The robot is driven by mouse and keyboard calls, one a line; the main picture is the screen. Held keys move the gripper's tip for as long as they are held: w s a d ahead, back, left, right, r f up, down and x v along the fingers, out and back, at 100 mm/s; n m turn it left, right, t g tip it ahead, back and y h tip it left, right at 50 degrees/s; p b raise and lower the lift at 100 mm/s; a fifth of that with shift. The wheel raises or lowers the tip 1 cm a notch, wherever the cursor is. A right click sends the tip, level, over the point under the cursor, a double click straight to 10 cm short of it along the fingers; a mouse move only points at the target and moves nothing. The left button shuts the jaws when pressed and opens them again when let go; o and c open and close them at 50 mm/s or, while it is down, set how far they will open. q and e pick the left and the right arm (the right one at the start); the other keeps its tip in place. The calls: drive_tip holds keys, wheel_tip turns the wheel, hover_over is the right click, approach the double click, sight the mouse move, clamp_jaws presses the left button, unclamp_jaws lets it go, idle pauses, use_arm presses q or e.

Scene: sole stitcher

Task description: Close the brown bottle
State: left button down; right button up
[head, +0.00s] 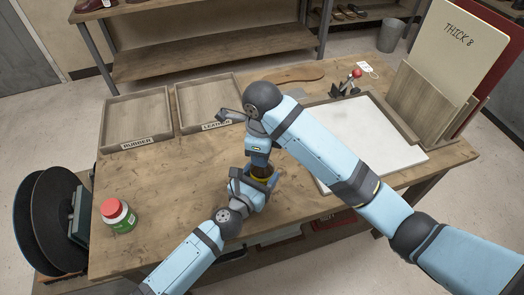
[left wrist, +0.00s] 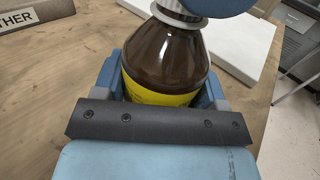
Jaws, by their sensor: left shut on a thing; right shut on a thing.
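The brown bottle (left wrist: 165,60) stands upright with a yellow label, and my left gripper (left wrist: 160,95) is shut around its body in the left wrist view. In the head view the bottle (head: 259,172) shows only in part between my two grippers. My left gripper (head: 257,182) is low at the bottle. My right gripper (head: 259,150) is above it, at the bottle's top, shut on what appears to be the cap. The cap itself is hidden by the fingers. A pale ring shows at the bottle's neck (left wrist: 180,12), just under my right gripper.
A green jar with a red lid (head: 118,215) stands at the workbench's left. Trays labelled RUBBER (head: 137,144) and LEATHER (head: 183,130) lie behind. A white board (head: 405,156) lies at right, near a small red-knobbed tool (head: 349,84).

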drive_tip(key=m, duration=0.2)
drive_tip(key=shift+m, duration=0.3)
drive_tip(key=o, duration=0.9)
drive_tip(key=shift+c, duration=0.4)
